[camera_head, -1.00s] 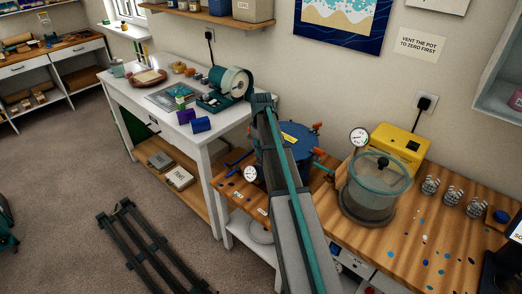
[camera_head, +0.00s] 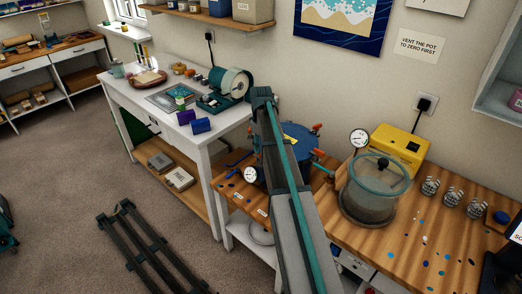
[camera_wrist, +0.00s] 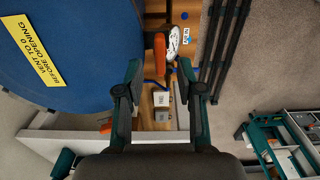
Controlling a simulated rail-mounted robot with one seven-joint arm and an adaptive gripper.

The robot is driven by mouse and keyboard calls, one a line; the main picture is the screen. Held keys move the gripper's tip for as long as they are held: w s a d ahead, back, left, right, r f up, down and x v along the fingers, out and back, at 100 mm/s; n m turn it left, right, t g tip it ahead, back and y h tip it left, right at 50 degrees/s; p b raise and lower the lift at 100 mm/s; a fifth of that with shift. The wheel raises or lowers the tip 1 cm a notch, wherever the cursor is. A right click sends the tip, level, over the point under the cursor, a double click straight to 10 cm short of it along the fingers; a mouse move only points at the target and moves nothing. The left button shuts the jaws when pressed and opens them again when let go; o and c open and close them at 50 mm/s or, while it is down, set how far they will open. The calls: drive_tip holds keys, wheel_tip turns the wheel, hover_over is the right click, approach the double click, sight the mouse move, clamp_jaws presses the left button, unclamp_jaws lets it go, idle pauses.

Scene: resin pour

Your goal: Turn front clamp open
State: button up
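The pressure pot (camera_head: 300,135) is blue and stands on the wooden bench, partly hidden behind my arm in the head view. Its blue lid (camera_wrist: 60,45) fills the left of the wrist view. An orange clamp handle (camera_wrist: 160,55) sticks out at the lid's edge, ahead of my fingers and roughly in line with the gap between them. Another orange part (camera_wrist: 105,128) shows at the lid's lower edge. My gripper (camera_wrist: 165,82) is open, its fingers apart with nothing between them. I cannot tell whether it touches the handle. In the head view my arm hides my gripper.
A yellow pump (camera_head: 395,145) and a clear chamber (camera_head: 375,190) stand right of the pot. Two orange-handled parts (camera_head: 318,127) are at the pot's right side. A gauge (camera_head: 251,174) is at its front left. A white table (camera_head: 165,100) stands to the left.

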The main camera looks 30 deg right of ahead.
wheel_tip(320, 180, up, 9)
idle(0.3)
drive_tip(key=shift+r, duration=0.1)
drive_tip(key=s+a+f+m, duration=0.1)
drive_tip(key=s+a+f, duration=0.4)
drive_tip(key=f, duration=0.4)
drive_tip(key=s+a+f+m, duration=0.1)
drive_tip(key=s+a+f, duration=0.4)
drive_tip(key=f, duration=0.4)
drive_tip(key=s+a+f+m, duration=0.3)
drive_tip(key=s+a+f, duration=0.9)
drive_tip(key=s+f, duration=0.3)
drive_tip(key=s+f+g, duration=0.3)
drive_tip(key=s+f, duration=0.6)
drive_tip(key=s, duration=0.5)
drive_tip(key=s+f+g, duration=0.3)
drive_tip(key=s+f, duration=0.5)
drive_tip(key=s, duration=0.7)
drive_tip(key=shift+d+f+g+b, duration=0.2)
drive_tip(key=shift+f+g+b, duration=0.1)
drive_tip(key=shift+f+g, duration=0.1)
